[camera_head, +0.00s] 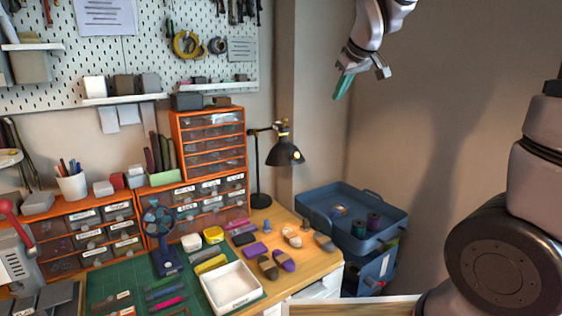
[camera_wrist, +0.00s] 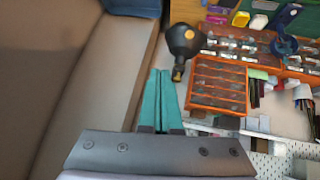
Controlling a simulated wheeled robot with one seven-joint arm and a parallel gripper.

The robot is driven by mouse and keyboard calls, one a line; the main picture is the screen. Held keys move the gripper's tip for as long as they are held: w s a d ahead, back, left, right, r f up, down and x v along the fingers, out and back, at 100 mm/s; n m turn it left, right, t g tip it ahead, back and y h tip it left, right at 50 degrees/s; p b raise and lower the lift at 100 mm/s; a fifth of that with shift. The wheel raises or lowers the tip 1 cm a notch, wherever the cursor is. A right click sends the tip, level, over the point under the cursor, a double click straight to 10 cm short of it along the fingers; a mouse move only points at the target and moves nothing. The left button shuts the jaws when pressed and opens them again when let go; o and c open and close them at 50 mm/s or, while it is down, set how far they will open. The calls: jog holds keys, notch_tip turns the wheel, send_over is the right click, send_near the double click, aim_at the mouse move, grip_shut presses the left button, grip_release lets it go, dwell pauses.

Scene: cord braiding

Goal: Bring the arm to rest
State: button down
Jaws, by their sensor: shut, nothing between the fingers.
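My gripper (camera_head: 343,84) is raised high at the upper right of the head view, in front of the bare wall. Its green fingers are shut with nothing between them. In the wrist view the two green fingers (camera_wrist: 160,98) lie side by side, touching or nearly so. The gripper is well above and to the right of the workbench (camera_head: 318,262), apart from everything on it.
A black desk lamp (camera_head: 285,153) stands at the bench's back right, below my gripper. Orange drawer cabinets (camera_head: 209,114) and a pegboard (camera_head: 150,45) are to the left. A blue cart (camera_head: 352,236) with spools stands right of the bench. A white tray (camera_head: 210,292) sits in front.

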jog(key=s+d+m, duration=0.4)
jog(key=s+m, duration=0.1)
jog(key=s, duration=0.6)
jog(key=s+d+m, duration=0.4)
jog(key=s+m, duration=0.1)
jog(key=s, duration=0.7)
jog(key=shift+d+g, duration=0.4)
jog(key=shift+r, duration=0.1)
dwell(2.1)
